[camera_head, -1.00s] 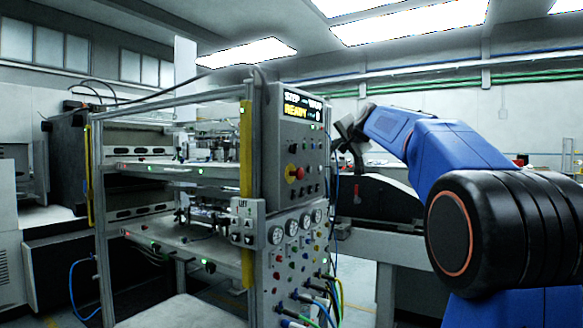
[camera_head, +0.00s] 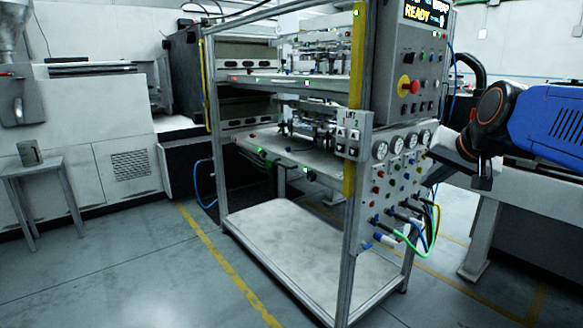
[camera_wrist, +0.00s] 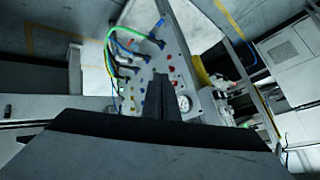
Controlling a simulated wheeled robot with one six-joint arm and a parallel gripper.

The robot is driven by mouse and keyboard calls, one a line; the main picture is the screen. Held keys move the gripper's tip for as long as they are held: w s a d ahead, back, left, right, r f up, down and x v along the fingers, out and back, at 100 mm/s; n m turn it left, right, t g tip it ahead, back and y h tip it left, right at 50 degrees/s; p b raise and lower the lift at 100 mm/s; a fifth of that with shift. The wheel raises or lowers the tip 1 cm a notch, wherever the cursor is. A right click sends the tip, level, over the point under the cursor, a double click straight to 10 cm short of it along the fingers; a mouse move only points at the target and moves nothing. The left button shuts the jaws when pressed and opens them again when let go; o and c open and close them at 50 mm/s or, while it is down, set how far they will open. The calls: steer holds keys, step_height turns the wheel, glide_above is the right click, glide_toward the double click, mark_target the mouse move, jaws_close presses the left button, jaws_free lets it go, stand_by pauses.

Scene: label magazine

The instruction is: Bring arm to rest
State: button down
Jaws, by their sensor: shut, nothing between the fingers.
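My gripper (camera_wrist: 160,82) shows in the wrist view as dark fingers shut together, with nothing between them. They point towards the control panel with its hoses and coloured buttons, apparently with a gap. In the head view my blue arm (camera_head: 548,122) comes in from the right edge and bends at a black joint with an orange ring (camera_head: 492,104). My wrist end hangs right of the panel; I cannot make out the fingertips there.
The metal-framed rack (camera_head: 352,200) stands close left of my arm, with a READY display (camera_head: 424,14), gauges and looping hoses (camera_head: 425,235). A grey machine (camera_head: 95,140) and a small table (camera_head: 35,166) stand left. Open floor (camera_head: 130,275) lies at the front left.

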steer(key=s+a+f+n+g, duration=0.3)
steer(key=s+f+n+g, duration=0.1)
steer(key=s+f, duration=1.8)
steer(key=shift+s+f+n+h, duration=0.3)
steer(key=shift+s+f+n, duration=0.1)
steer(key=shift+s+n, duration=0.1)
steer(key=c, duration=2.4)
jaws_free()
steer(key=shift+c, duration=0.2)
